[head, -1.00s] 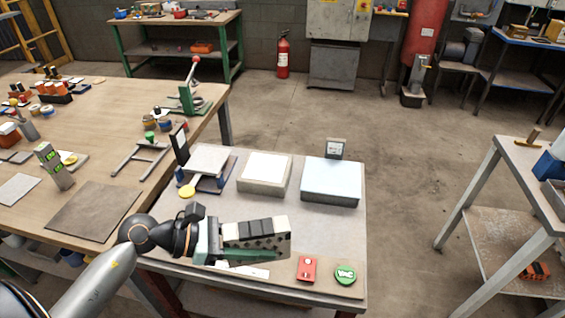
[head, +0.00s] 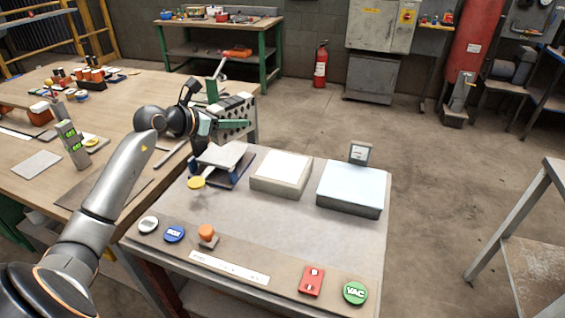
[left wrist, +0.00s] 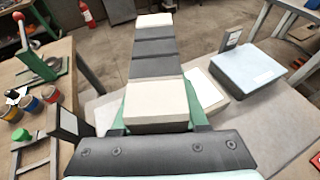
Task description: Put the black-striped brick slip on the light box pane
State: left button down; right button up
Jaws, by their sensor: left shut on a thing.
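The black-striped brick slip (head: 233,103) is a long pale piece with dark bands across it and dark holes along its side. My left gripper (head: 217,123) is shut on it and holds it in the air above the wooden bench edge, behind the small table. In the left wrist view the slip (left wrist: 155,47) points away from the green fingers, its near end pale. A box with a pale blue, bright pane (head: 352,183) stands at the table's right back, likely the light box. It also shows in the left wrist view (left wrist: 248,68). My right gripper is not visible.
A box with a white top (head: 283,167) stands left of the pale blue pane. A tilted grey plate stand (head: 222,157) is left of that. A small sign (head: 359,153) rises behind the pane. Buttons and an orange-knobbed stamp (head: 207,235) line the front; the table's middle is clear.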

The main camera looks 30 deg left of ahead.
pick_arm(q)
jog(key=w+d+f, duration=0.7)
jog(key=w, duration=0.1)
jog(key=shift+w+d+f+p, duration=0.3)
jog(key=shift+d+f+p, duration=0.1)
jog(key=shift+w+d+f, duration=0.3)
jog(key=shift+f, duration=0.15)
jog(key=shift+w+d+f, duration=0.1)
jog(key=shift+f, duration=1.65)
jog(key=shift+f, duration=0.1)
jog(key=shift+f+b, duration=0.1)
jog(key=shift+b, duration=0.2)
jog(key=shift+c, duration=2.1)
grip_release()
